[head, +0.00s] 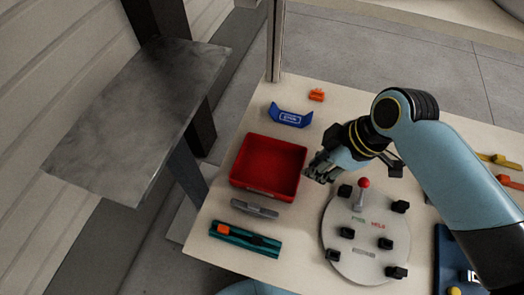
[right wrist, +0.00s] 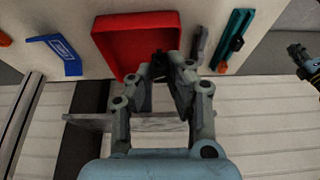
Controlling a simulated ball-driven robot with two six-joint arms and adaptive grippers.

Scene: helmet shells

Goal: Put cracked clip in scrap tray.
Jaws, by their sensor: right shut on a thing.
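The red tray (head: 268,188), which I take as the scrap tray, lies open on the table left of my right gripper (head: 318,172); its visible floor looks empty. My right gripper's fingertips are beside the tray's right wall in the head view. In the right wrist view the fingers (right wrist: 168,66) are shut on a small dark thing (right wrist: 158,64), probably the clip, in front of the red tray (right wrist: 135,38). Its crack cannot be made out. What looks like my left gripper (right wrist: 302,58) shows at the right edge of the right wrist view; its jaws are unclear.
A round grey plate (head: 355,264) with several black blocks and a red-knobbed lever (head: 364,187) stands right of the tray. A grey piece (head: 255,209) and a teal holder (head: 245,240) lie in front. A blue piece (head: 290,116) and orange clip (head: 316,95) lie behind.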

